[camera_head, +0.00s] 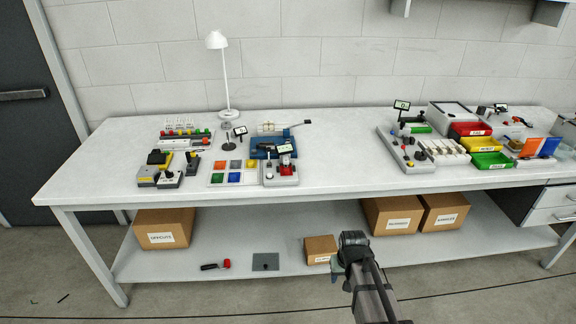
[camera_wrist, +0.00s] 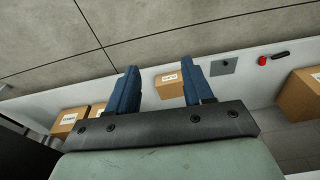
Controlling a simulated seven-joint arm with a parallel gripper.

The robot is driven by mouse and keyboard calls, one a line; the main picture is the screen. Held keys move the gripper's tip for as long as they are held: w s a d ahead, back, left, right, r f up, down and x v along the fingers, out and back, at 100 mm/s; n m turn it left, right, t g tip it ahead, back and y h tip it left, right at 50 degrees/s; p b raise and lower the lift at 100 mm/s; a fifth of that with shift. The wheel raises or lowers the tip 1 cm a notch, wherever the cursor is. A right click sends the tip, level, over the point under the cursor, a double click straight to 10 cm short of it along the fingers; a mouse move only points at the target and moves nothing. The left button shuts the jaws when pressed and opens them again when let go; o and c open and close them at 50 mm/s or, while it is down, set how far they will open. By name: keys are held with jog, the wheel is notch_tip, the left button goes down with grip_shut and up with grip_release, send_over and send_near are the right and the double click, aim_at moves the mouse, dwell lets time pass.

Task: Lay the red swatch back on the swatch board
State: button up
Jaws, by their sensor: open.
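The swatch board (camera_head: 234,186) lies on the bench top left of centre, a pale board with small coloured squares. Orange, grey, green, blue and yellow show on it; I cannot make out a red square there for certain. A small red patch (camera_head: 287,170) shows on the grey device just right of the board; I cannot tell whether it is the red swatch. My gripper (camera_head: 340,268) is low in front of the bench, well below and right of the board. In the wrist view its two blue fingers (camera_wrist: 161,78) stand apart with nothing held between them.
The lower shelf holds cartons (camera_head: 162,228), a small carton (camera_head: 320,249), a grey plate (camera_head: 265,262) and a red-and-black tool (camera_head: 226,264). A lamp (camera_head: 225,75) stands behind the board. Coloured bins (camera_head: 480,145) crowd the right. The bench middle (camera_head: 340,150) is mostly clear.

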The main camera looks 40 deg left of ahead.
jog(key=w+a+r+n+t+y, duration=0.1)
jog(key=w+a+r+y, duration=0.1)
jog(key=a+r, duration=1.05)
notch_tip(320, 180, up, 22)
jog(key=f+t, duration=0.1)
send_over(287, 173)
jog(key=s+d, duration=0.4)
jog(key=x, duration=1.3)
jog(key=shift+a, duration=0.3)
jog(key=shift+c, duration=0.3)
grip_shut()
jog(key=shift+s+d, duration=0.1)
jog(key=shift+d, duration=0.05)
